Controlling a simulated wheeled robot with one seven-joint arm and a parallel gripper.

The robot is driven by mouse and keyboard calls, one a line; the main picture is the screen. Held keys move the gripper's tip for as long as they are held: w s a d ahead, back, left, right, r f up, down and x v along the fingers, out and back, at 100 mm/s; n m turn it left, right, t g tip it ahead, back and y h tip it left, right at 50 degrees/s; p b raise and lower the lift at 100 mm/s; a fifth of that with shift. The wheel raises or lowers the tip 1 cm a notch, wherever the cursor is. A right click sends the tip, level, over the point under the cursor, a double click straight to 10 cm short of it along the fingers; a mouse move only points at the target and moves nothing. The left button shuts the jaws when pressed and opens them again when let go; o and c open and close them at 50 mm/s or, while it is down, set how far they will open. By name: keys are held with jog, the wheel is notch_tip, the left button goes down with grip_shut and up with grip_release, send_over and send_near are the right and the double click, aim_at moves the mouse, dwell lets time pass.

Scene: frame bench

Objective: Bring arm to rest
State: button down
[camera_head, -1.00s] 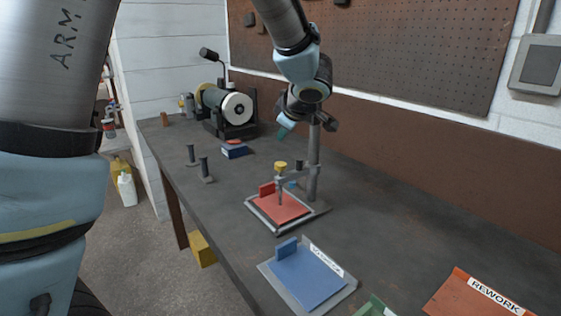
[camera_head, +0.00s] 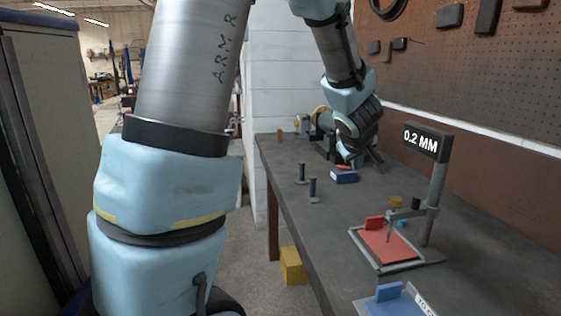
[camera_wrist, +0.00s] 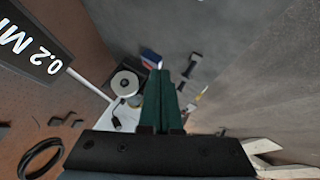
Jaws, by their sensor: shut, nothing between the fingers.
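My gripper (camera_head: 350,162) hangs over the far part of the bench in the head view, in front of the grinder and just above a small blue box. Its fingers are mostly hidden there. In the wrist view its two green fingers (camera_wrist: 159,76) lie together with nothing between them. My arm reaches down from the top of the head view, bent at the wrist, and seems clear of the bench top. Whether the gripper touches the blue box cannot be told from the head view.
The bench (camera_head: 330,232) carries a stand with a "0.2 MM" sign (camera_head: 426,142), a red plate (camera_head: 388,246), a blue plate (camera_head: 396,304), two dark pegs (camera_head: 313,188), the blue box (camera_head: 343,177) and a grinder (camera_head: 322,120). A pegboard wall (camera_head: 450,70) is at right.

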jog(key=s+a+f+m+g+y, duration=0.1)
jog(key=s+a+f+g, duration=0.1)
jog(key=s+a, duration=0.3)
jog(key=s+a+f+m+g+y, duration=0.1)
jog(key=s+a+f, duration=0.4)
jog(key=a, duration=0.8)
jog(key=s+a+f+m+g+y+b, duration=0.1)
jog(key=s+a+f+m+g, duration=0.1)
jog(key=a, duration=0.7)
jog(key=s+f+g, duration=0.1)
jog(key=s+g, duration=0.1)
jog(key=s, duration=0.1)
jog(key=shift+s+f+m, duration=0.2)
jog(key=shift+m, duration=0.1)
